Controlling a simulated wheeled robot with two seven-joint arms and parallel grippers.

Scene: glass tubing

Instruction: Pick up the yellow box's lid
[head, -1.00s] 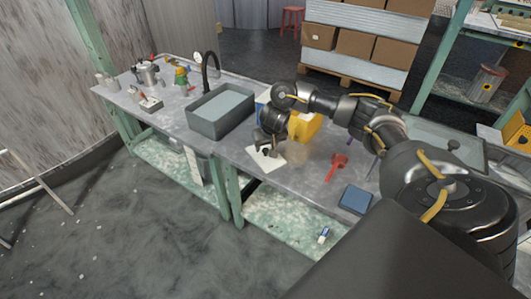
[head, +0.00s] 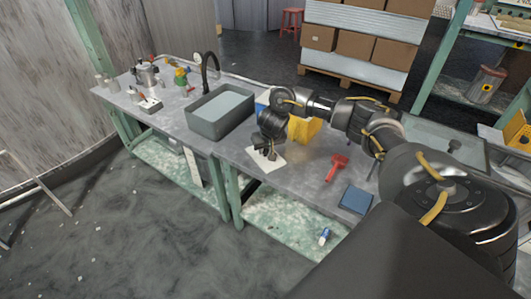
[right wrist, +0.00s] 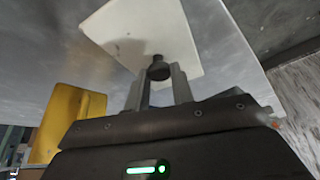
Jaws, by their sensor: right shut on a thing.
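The lid (head: 278,160) is a flat white square plate with a small dark knob; it is at the front edge of the table, left of the yellow box. In the right wrist view the lid (right wrist: 110,28) spreads out ahead of my fingers. My right gripper (head: 268,153) points down over it, and its fingers (right wrist: 158,82) are shut on the knob. I cannot tell whether the lid touches the table. The yellow box (head: 304,129) stands behind my right arm, partly hidden; it also shows in the right wrist view (right wrist: 78,112). My left gripper is out of view.
A grey sink basin (head: 213,128) with a black tap is left of the lid. A red tool (head: 337,166) and a blue box (head: 356,199) lie to the right. The metal tabletop (head: 306,170) between lid and red tool is clear.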

